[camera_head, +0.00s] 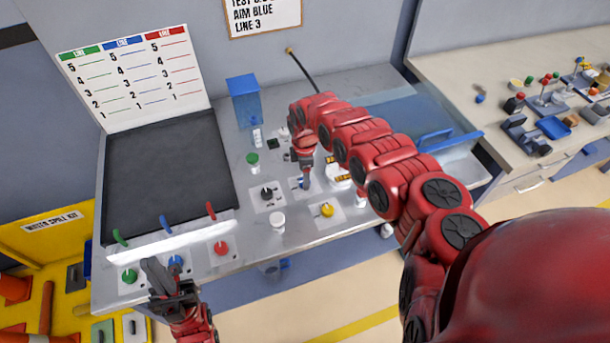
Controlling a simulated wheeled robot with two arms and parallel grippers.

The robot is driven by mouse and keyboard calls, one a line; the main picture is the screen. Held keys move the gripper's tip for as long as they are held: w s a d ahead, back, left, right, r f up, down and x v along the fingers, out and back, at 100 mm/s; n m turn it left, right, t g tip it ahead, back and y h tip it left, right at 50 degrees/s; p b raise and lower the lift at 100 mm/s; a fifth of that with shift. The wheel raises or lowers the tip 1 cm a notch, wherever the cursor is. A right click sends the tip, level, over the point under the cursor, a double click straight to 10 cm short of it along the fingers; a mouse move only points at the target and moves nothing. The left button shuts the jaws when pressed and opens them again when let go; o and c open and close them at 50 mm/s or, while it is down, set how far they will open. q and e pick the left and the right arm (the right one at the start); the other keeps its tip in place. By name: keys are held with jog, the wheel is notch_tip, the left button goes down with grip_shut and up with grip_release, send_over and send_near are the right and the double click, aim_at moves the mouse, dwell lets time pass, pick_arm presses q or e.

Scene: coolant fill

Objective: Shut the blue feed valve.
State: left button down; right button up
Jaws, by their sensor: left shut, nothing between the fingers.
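A blue knob (176,261) sits on the front left edge of the bench, between a green knob (130,276) and a red knob (221,248). My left gripper (166,281) is shut and empty just in front of the blue knob, partly overlapping its plate in the picture; I cannot tell whether they touch. A blue lever (166,223) stands behind it on the white strip. My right gripper (304,172) points down over a small blue part on a plate in the middle of the bench. Its fingers are too small and covered to read.
A black knob (267,194) and a yellow knob (327,210) sit on plates mid-bench. A white cap (277,221) stands nearby. A blue container (244,101) stands at the back. A dark panel (160,175) fills the left side. My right arm crosses the bench's right half.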

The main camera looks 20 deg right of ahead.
jog(key=shift+s+f, duration=0.1)
jog(key=shift+f, duration=0.9)
grip_shut()
